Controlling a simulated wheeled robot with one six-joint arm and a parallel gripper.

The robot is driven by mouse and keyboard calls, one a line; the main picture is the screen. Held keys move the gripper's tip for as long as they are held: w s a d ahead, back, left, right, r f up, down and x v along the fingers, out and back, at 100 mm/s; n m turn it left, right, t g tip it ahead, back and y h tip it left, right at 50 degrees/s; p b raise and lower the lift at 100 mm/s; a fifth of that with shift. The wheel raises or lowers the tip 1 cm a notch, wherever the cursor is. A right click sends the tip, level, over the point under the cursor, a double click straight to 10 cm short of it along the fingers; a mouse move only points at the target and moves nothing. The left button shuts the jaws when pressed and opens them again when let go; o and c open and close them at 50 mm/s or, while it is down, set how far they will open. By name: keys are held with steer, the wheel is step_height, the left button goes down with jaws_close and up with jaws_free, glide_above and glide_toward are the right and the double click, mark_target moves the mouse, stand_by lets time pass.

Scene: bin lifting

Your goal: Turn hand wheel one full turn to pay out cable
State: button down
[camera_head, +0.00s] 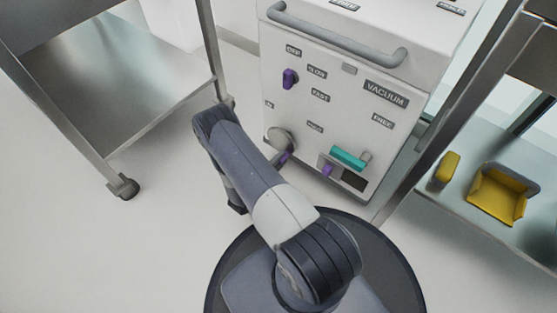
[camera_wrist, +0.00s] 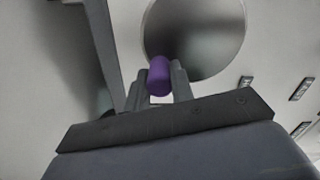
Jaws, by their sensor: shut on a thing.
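The hand wheel is a grey metal disc (camera_head: 279,136) low on the front of a white cabinet. Its purple handle (camera_head: 284,158) shows at the disc's lower right edge, beside my forearm. In the wrist view the wheel (camera_wrist: 200,28) fills the top middle and the purple handle (camera_wrist: 159,74) stands in front of its edge. My gripper (camera_wrist: 160,86) is shut on this handle, with one finger on each side. In the head view my own arm covers the gripper. No cable can be made out.
The white cabinet (camera_head: 345,80) also carries a bar handle (camera_head: 335,38), a purple knob (camera_head: 289,78) and a teal lever (camera_head: 348,158). A wheeled metal table (camera_head: 125,75) stands left. On the right, a shelf holds a yellow bin (camera_head: 497,194) and a yellow block (camera_head: 447,169).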

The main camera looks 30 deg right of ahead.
stand_by(0.5)
steer(key=c, duration=1.2)
jaws_free()
steer(key=shift+a, duration=0.1)
steer(key=p+v, duration=0.3)
steer(key=v, duration=0.7)
steer(key=shift+s+a, duration=0.2)
steer(key=shift+a, duration=0.1)
